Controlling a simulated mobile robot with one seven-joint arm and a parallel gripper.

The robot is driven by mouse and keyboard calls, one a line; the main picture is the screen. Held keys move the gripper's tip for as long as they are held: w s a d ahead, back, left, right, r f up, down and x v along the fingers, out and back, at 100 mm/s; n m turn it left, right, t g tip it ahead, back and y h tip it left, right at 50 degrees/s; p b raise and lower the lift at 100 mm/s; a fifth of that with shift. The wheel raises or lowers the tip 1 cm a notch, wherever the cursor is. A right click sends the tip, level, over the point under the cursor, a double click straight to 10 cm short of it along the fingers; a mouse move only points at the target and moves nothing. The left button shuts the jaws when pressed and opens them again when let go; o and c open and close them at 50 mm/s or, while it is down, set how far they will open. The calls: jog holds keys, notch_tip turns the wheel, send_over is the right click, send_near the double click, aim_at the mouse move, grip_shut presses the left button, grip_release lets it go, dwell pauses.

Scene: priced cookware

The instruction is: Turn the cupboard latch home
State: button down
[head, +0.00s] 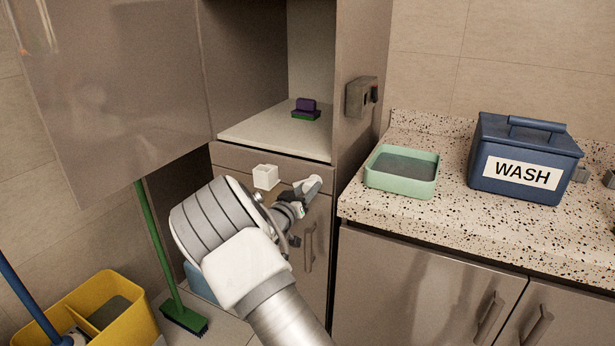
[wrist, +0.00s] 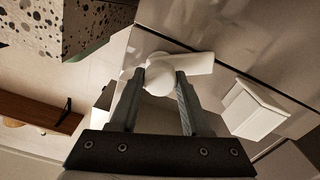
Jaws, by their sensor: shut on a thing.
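The white cupboard latch (wrist: 195,65) has a rounded hub and a flat arm. In the wrist view its arm points right and slightly up, apart from a white block (wrist: 256,108) on the same cupboard front. My gripper (wrist: 162,80) is shut on the latch, with one grey finger on each side of its hub. In the head view the latch (head: 309,183) is at the top of the lower cupboard door (head: 318,225), partly hidden by my gripper (head: 300,198). The white block (head: 265,176) is to its left, on the panel below the open shelf.
The open shelf (head: 250,138) above holds a purple and green sponge (head: 306,108). The speckled counter (head: 455,222) at right bears a green basin (head: 400,187) and a blue WASH box (head: 520,165). A green broom (head: 160,250) and yellow bucket (head: 135,322) stand at left.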

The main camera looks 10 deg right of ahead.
jog(key=n+p, duration=0.5)
jog(key=n, duration=0.1)
jog(key=n+p, duration=0.2)
jog(key=n, duration=0.4)
jog(key=shift+a+f, duration=0.1)
jog(key=shift+f, duration=0.05)
dwell(0.4)
jog(key=shift+c, duration=1.9)
grip_release()
jog(key=p+v, duration=0.1)
jog(key=v, duration=1.6)
jog(key=shift+s, duration=0.15)
jog(key=shift+a, duration=0.1)
